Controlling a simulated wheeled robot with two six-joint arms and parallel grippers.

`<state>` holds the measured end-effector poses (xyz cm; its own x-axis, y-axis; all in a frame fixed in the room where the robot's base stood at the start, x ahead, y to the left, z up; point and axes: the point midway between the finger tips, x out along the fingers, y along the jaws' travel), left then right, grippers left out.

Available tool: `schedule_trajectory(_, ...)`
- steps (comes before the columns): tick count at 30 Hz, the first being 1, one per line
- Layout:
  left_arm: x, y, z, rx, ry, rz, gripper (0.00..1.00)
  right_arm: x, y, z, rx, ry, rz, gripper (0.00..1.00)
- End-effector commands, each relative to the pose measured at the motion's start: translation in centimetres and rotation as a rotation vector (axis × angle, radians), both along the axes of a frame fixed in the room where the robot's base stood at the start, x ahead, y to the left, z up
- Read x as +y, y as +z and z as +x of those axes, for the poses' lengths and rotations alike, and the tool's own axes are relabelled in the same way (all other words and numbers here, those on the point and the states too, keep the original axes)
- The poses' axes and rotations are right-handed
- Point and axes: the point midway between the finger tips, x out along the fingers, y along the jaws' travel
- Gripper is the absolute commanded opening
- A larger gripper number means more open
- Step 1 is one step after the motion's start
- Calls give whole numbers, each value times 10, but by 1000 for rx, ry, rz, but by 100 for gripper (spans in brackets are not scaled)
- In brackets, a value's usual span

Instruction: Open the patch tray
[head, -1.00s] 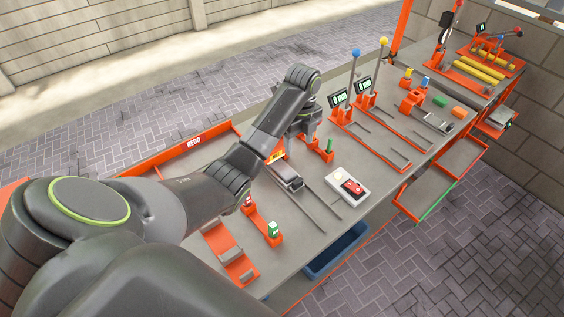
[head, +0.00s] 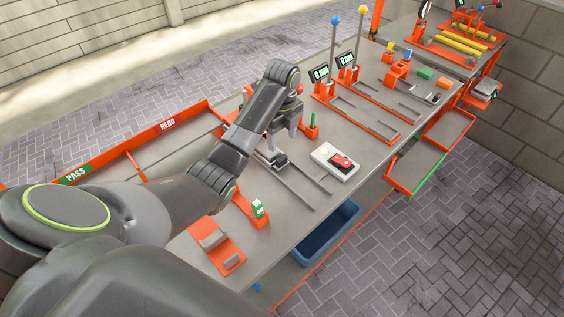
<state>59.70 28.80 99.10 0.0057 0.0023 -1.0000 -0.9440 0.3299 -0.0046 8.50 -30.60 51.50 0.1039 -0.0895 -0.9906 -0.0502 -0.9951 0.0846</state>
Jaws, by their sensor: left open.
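No label in the head view says which thing is the patch tray, so I cannot tell for sure. A grey block with two long rails (head: 303,192) lies on the bench under my left arm. My left gripper (head: 283,140) points down just above and beside this block; it is open, its fingertips are small and partly hidden by my forearm, and whether it touches anything is unclear. A blue open bin (head: 326,236) sits below the bench's front edge. My right gripper is out of view.
A white box with a red part (head: 334,161) stands right of the rails. A green-topped orange stand (head: 313,127) is close to my gripper. Tall levers (head: 334,45) rise farther back. Orange trays marked PASS and REDO (head: 167,124) line the left edge.

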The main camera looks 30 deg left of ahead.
Motion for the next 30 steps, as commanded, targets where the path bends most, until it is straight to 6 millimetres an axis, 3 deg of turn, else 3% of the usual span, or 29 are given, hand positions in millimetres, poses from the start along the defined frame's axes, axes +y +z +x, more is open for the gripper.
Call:
schedule_trajectory(6,0,-46,-2,10,1,-2,58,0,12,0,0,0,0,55)
schedule_trajectory(12,0,-72,-2,8,1,-1,58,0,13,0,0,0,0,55)
schedule_trajectory(24,0,-81,-1,5,0,0,58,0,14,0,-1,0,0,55)
schedule_trajectory(30,0,-81,-2,5,0,0,35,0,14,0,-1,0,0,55)
